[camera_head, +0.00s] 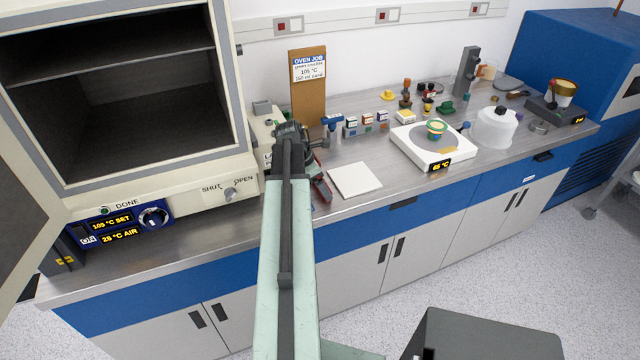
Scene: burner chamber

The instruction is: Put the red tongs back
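My arm reaches away over the bench, and my gripper (291,132) is at its far dark end, in front of a cream box with lettering. Its fingers are too small and dark to make out. A red and dark item (322,187), which may be the red tongs, shows just right of my arm, by the left edge of a white square plate (355,180). My arm hides part of it. I cannot tell whether it touches the gripper or rests on the bench.
An oven (120,190) with its door open stands at left. A blue-topped item (332,122), small labelled boxes (367,118) and a hotplate reading 65 °C (410,149) with a green-and-yellow dish are to the right. The bench front right of the white plate is clear.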

